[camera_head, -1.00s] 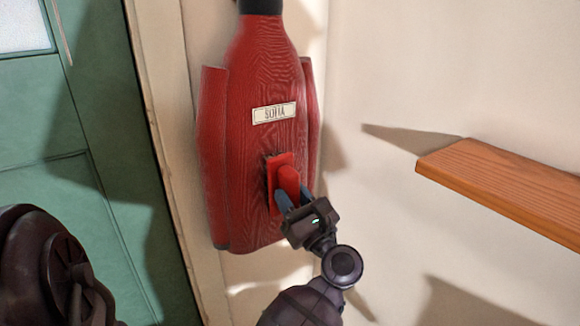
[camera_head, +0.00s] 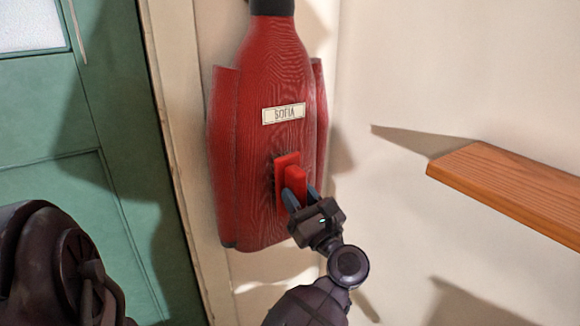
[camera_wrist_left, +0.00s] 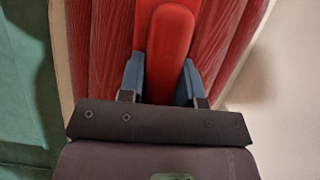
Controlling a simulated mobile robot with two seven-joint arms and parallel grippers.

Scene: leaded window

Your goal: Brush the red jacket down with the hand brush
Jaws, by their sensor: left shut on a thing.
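The red jacket (camera_head: 243,165) hangs on the cream wall with a name label reading SOFIA (camera_head: 284,114) on its front. My left gripper (camera_head: 302,192) is shut on the handle of the red hand brush (camera_head: 288,170). The brush is at the lower middle of the jacket, below the label, with its dark bristles facing the cloth. It appears to touch the jacket. In the left wrist view, the blue fingers (camera_wrist_left: 160,80) sit on both sides of the red brush handle (camera_wrist_left: 169,45), with the jacket (camera_wrist_left: 108,45) behind. My right gripper is not in view.
A green door (camera_head: 95,130) with a pale window pane is at the left, beside a cream frame. A wooden shelf (camera_head: 505,180) sticks out from the wall at the right. The wall between jacket and shelf is bare.

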